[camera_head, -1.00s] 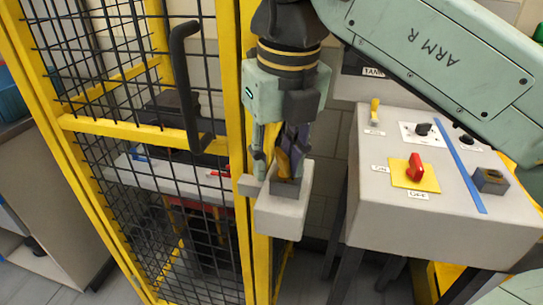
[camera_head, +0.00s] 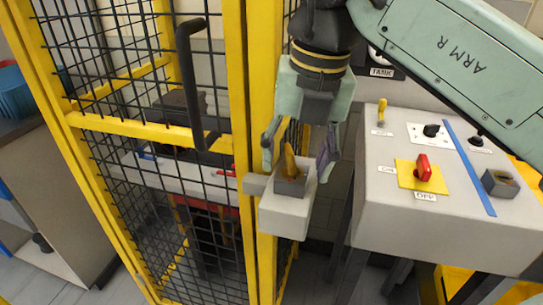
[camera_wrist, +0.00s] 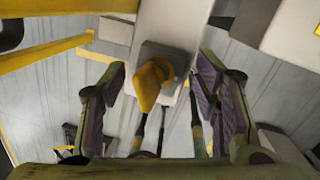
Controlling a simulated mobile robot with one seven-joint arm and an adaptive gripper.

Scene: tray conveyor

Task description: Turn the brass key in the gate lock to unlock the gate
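The brass key (camera_head: 289,161) stands in the dark lock block (camera_head: 290,185) on top of the grey lock box (camera_head: 285,216), beside the yellow gate post. In the wrist view the key's yellow bow (camera_wrist: 152,83) shows between the two fingers. My gripper (camera_head: 299,165) is open around the key, with a gap between each finger and the key. In the wrist view the gripper (camera_wrist: 160,90) also shows its purple pads apart. The gate (camera_head: 165,135), yellow-framed with black mesh and a dark handle (camera_head: 187,85), stands closed on the left. The key's shaft is hidden.
A grey control box (camera_head: 440,215) stands to the right, with a red switch (camera_head: 423,168) on a yellow plate, black knobs, a small yellow lever (camera_head: 381,112) and a dark block (camera_head: 499,184). A narrow gap separates it from the lock box.

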